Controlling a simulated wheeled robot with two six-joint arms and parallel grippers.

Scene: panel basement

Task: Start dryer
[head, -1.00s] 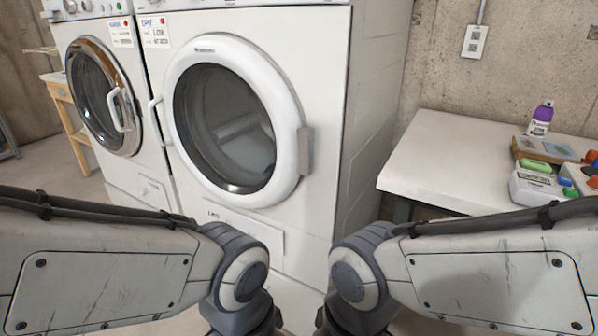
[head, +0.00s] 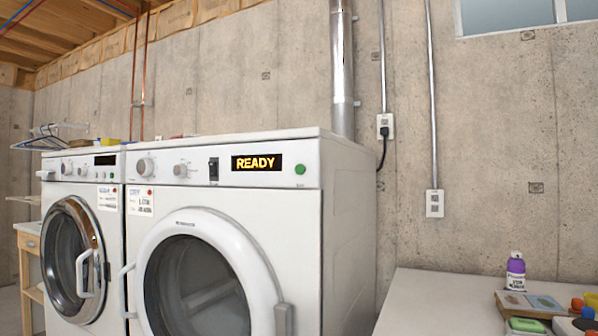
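The dryer (head: 345,240) is the white front-loading machine on the right of the two, with a silver duct behind it. Its round door (head: 262,262) with a white rim and dark glass looks shut. Its display (head: 256,162) is lit and reads "READY". A green button (head: 300,169) sits right of the display. A black switch (head: 213,169) and two round knobs, including the left knob (head: 145,166), are left of the display. Neither of my grippers is in view.
A second front loader (head: 112,240) with a chrome-rimmed door stands close at the left. A white table (head: 440,305) at the lower right holds a purple bottle (head: 515,272) and small items. A concrete wall (head: 480,120) rises behind.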

